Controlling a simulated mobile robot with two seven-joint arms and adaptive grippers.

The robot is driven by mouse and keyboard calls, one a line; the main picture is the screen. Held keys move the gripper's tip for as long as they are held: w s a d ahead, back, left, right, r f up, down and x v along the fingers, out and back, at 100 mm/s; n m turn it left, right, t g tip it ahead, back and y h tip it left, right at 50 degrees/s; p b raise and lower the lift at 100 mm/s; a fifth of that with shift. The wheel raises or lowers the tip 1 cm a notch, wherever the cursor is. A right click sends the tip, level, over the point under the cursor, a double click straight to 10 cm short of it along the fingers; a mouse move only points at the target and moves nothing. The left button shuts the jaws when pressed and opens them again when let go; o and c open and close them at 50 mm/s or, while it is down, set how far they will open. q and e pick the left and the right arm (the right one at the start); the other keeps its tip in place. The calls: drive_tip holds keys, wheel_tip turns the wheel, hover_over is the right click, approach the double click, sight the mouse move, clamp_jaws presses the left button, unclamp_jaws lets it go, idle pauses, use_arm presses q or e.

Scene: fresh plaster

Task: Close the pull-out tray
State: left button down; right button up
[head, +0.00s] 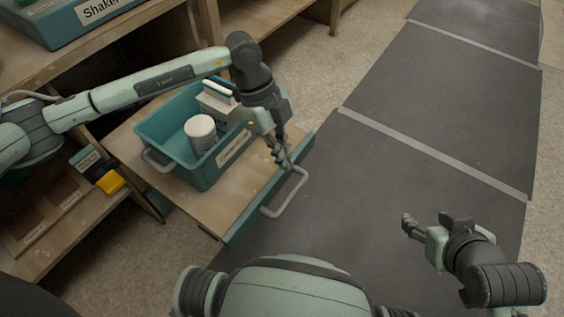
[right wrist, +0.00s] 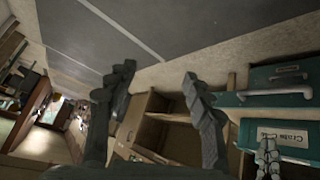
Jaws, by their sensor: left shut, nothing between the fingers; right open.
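The pull-out tray (head: 190,195) is a wooden board with a teal front edge and a grey bar handle (head: 287,194). In the head view it stands out from the wooden shelf unit. My left gripper (head: 284,160) is shut and empty at the tray's front edge, beside the upper end of the handle; I cannot tell whether it touches. My right gripper (head: 408,226) is open and empty, well right of the tray over the dark mat. Its open fingers also show in the right wrist view (right wrist: 158,82).
A teal bin (head: 178,160) on the tray holds a white tub (head: 200,132) and a pale box (head: 217,100). A yellow item (head: 110,182) lies on the lower shelf. Dark floor mats (head: 430,110) with clear room lie to the right. A labelled teal box (head: 85,20) stands on the upper surface.

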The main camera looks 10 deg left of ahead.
sight(279, 177)
use_arm(q)
drive_tip(key=b+x, duration=0.1)
drive_tip(key=x, duration=0.7)
drive_tip(key=shift+s+f, duration=0.15)
drive_tip(key=shift+f, duration=0.25)
drive_tip(key=a, duration=0.1)
drive_tip(key=w+a, duration=0.1)
drive_tip(key=shift+w+a+f, duration=0.1)
drive_tip(key=shift+a+f, duration=0.1)
drive_tip(key=shift+a, duration=0.15)
drive_tip(key=shift+w+a, duration=0.2)
drive_tip(key=shift+a, duration=0.2)
use_arm(e)
drive_tip(key=w+a+r+t+y, duration=0.1)
drive_tip(key=w+a+r+t, duration=0.1)
drive_tip(key=w+a+r, duration=0.1)
drive_tip(key=shift+w+a+t+y, duration=0.2)
drive_tip(key=shift+a+t+y, duration=0.1)
drive_tip(key=shift+a+t, duration=0.15)
use_arm(q)
drive_tip(key=shift+a, duration=0.1)
